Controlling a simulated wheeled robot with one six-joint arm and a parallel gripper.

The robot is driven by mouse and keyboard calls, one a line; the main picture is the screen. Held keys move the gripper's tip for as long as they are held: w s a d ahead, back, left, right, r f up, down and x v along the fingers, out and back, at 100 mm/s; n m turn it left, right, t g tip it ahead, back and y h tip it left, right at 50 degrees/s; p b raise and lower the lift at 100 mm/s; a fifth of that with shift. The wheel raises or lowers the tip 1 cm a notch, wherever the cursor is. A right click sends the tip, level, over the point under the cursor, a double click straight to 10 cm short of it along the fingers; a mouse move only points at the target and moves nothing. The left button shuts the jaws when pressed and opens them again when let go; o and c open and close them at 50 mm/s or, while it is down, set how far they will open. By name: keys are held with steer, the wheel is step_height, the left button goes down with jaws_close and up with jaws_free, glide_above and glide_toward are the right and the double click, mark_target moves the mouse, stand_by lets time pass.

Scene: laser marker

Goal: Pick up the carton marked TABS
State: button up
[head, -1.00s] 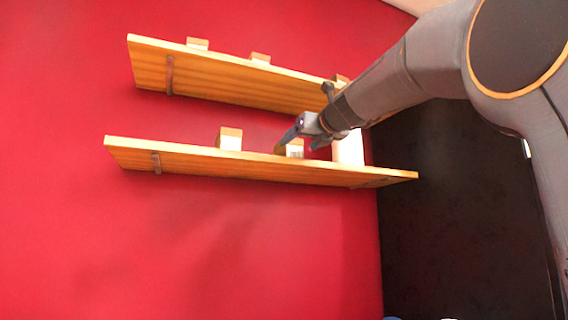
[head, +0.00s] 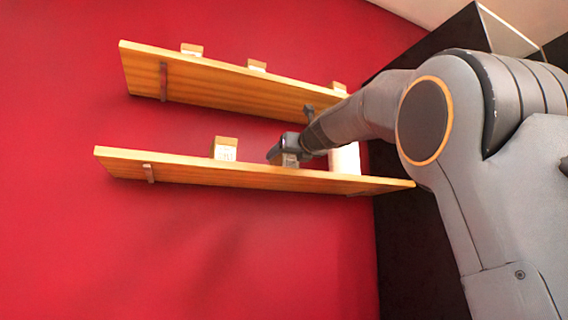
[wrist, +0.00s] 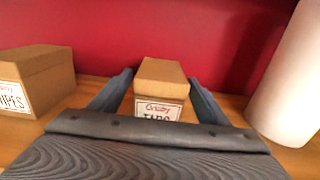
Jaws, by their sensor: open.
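The carton marked TABS (wrist: 161,82) stands on the lower shelf, a brown box with a white label; the gripper body covers the bottom of its label. My gripper (wrist: 160,84) is open, with one finger on each side of this carton and nothing firmly held. In the head view my gripper (head: 279,153) is at the lower shelf, and the carton (head: 290,160) is mostly hidden behind it.
A carton whose label ends in IPES (wrist: 35,80) stands to the left, also seen in the head view (head: 225,149). A white cylinder (wrist: 293,80) stands close on the right. The upper shelf (head: 215,83) with several cartons overhangs the lower shelf (head: 190,172).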

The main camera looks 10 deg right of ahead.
steer(key=shift+c, duration=0.2)
steer(key=shift+r, duration=0.1)
steer(key=c, duration=1.2)
